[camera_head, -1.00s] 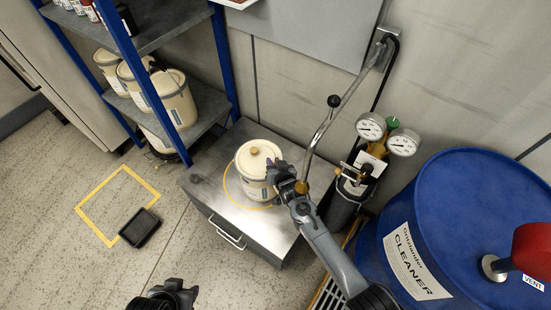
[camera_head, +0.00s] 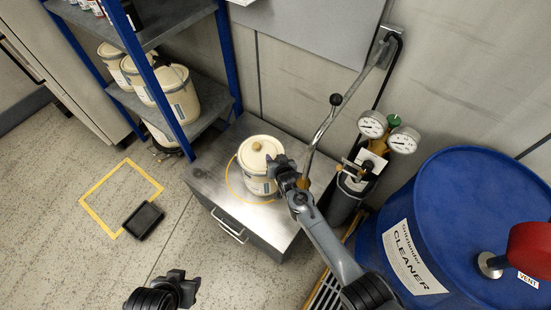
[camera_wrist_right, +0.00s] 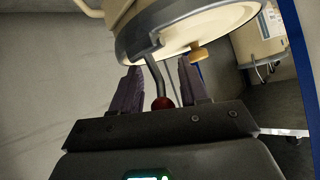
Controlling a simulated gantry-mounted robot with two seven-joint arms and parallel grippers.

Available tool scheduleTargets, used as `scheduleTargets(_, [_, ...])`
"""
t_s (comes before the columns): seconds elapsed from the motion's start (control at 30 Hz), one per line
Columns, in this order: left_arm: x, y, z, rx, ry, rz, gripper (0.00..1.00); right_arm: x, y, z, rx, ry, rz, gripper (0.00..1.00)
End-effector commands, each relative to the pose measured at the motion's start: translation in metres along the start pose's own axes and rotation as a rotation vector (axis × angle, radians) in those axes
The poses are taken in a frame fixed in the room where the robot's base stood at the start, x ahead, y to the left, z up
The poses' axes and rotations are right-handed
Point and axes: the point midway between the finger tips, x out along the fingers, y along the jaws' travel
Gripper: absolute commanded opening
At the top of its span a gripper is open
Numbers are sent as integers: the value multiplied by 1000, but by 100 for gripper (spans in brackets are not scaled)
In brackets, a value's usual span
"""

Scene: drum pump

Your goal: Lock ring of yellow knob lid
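A cream canister (camera_head: 255,180) stands on the metal cabinet, its round lid topped by a yellow knob (camera_head: 257,146). The knob (camera_wrist_right: 197,52) and the lid's rim ring (camera_wrist_right: 160,45) also show in the right wrist view. A thin lever (camera_wrist_right: 155,80) with a red ball end (camera_wrist_right: 162,103) comes from the ring. My right gripper (camera_head: 281,167) is at the canister's right side. In the right wrist view its fingers (camera_wrist_right: 160,88) are apart, on either side of the lever, with gaps visible. My left gripper (camera_head: 178,284) is low in the head view, away from the canister; its opening is unclear.
A bent pipe (camera_head: 322,130) with a black ball, gauges (camera_head: 373,124) and a blue drum (camera_head: 450,200) stand to the right. A blue-post shelf (camera_head: 208,112) stands left.

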Motion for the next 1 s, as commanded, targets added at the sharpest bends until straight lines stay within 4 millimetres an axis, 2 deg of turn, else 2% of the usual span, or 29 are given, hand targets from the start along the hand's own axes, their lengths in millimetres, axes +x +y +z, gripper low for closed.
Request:
scheduleTargets(0.23, [-1,-2,0,8,-1,-6,43,-2,-1,-2,0,3,-1,44])
scheduleTargets(0.37, [-6,-2,-1,9,-2,-7,43,-9,-1,-2,1,2,-1,44])
scheduleTargets(0.7, [-30,-2,-9,5,-1,-4,43,-58,-1,-3,1,2,-1,44])
scheduleTargets(1.0, [-42,0,-14,-4,1,3,43,-97,-1,-1,0,2,-1,44])
